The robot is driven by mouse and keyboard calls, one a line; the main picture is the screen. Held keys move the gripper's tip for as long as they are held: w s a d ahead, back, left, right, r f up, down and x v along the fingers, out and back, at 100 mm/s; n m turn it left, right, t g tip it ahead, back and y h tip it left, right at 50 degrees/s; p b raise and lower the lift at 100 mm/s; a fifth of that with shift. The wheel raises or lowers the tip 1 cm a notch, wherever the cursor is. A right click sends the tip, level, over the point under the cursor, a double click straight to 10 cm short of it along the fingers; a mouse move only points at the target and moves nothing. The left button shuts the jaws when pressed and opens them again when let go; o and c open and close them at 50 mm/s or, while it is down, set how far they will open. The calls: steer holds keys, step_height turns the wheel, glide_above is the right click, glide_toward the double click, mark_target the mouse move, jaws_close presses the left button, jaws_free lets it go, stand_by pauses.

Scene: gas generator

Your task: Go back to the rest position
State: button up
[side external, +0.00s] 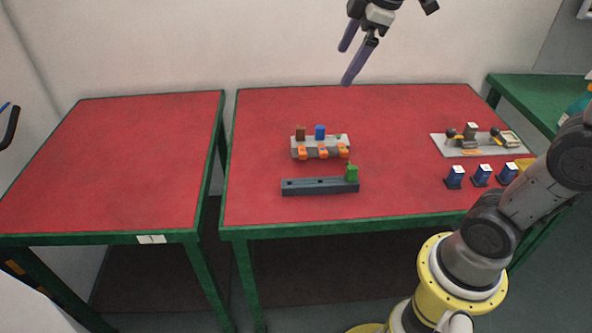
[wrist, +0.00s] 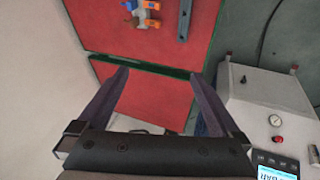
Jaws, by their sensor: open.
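My gripper (side external: 355,62) hangs high above the back of the right red table (side external: 400,115), its two purple fingers pointing down and to the left. The fingers are apart, with nothing between them. In the wrist view my gripper (wrist: 157,85) is also open, with red table top and a green table edge far below it.
On the right table are a grey block with orange clips (side external: 320,148), a dark rail with a green block (side external: 320,187), a light plate with fittings (side external: 478,142) and several blue parts (side external: 481,175). The left red table (side external: 120,160) is bare. A gauge box (wrist: 265,115) shows in the wrist view.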

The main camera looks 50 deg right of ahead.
steer(key=s+a+f+m, duration=0.1)
steer(key=s+f+m, duration=0.3)
steer(key=s, duration=0.4)
steer(key=s+a+f+m, duration=0.2)
steer(key=s+f+m, duration=0.2)
steer(key=s, duration=0.5)
steer(key=shift+a+f+t+y, duration=0.3)
steer(key=shift+f, duration=0.6)
